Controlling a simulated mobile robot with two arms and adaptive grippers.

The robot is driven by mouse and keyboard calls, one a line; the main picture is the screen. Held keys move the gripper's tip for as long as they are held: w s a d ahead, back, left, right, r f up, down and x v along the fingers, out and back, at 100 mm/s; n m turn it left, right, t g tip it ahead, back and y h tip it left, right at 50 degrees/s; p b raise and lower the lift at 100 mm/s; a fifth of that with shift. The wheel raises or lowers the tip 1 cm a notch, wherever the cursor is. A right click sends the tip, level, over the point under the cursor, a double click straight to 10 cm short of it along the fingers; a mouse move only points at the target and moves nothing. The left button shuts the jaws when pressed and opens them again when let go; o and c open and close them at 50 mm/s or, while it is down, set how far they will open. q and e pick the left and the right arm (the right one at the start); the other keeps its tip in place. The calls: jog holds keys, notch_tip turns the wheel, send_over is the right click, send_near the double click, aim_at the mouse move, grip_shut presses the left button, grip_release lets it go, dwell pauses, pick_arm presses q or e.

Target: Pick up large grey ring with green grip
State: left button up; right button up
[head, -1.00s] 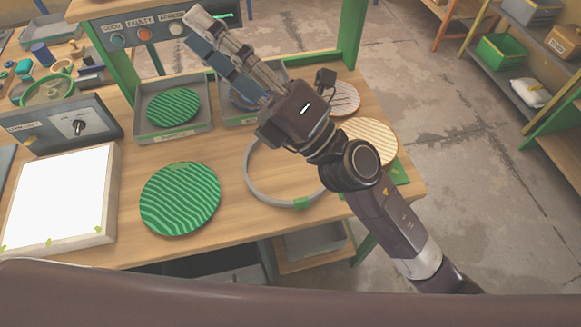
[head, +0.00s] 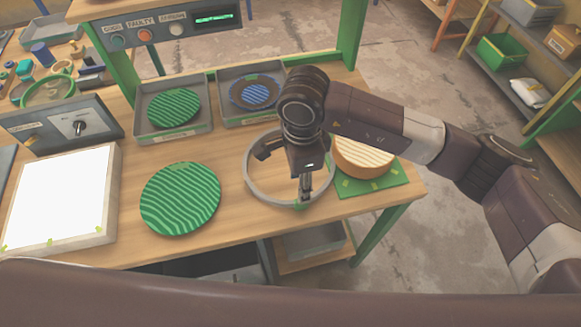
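The large grey ring (head: 256,188) lies flat on the wooden bench, right of the big green wavy plate. Its green grip (head: 298,206) is on the near side of the ring, partly hidden by my gripper. My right gripper (head: 283,174) points down over the ring. Its fingers are spread open, one toward the ring's far left side and one just above the green grip. I cannot tell whether the fingers touch the ring. My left gripper is not in view.
The green wavy plate (head: 180,198) lies left of the ring. A cream striped disc (head: 364,156) stands on a green mat (head: 372,184) at right. Two grey trays (head: 172,132) hold a green and a blue plate. A white light panel (head: 60,200) is at left.

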jog(key=shift+s+f+p, duration=0.15)
jog(key=shift+f+p, duration=0.2)
jog(key=shift+f, duration=0.6)
jog(key=f+p, duration=0.1)
jog(key=f, duration=0.1)
jog(key=f+p, duration=0.1)
jog(key=f, duration=0.1)
jog(key=shift+s+d+p, duration=0.3)
jog(key=shift+p, duration=0.05)
jog(key=shift+f, duration=0.65)
grip_shut()
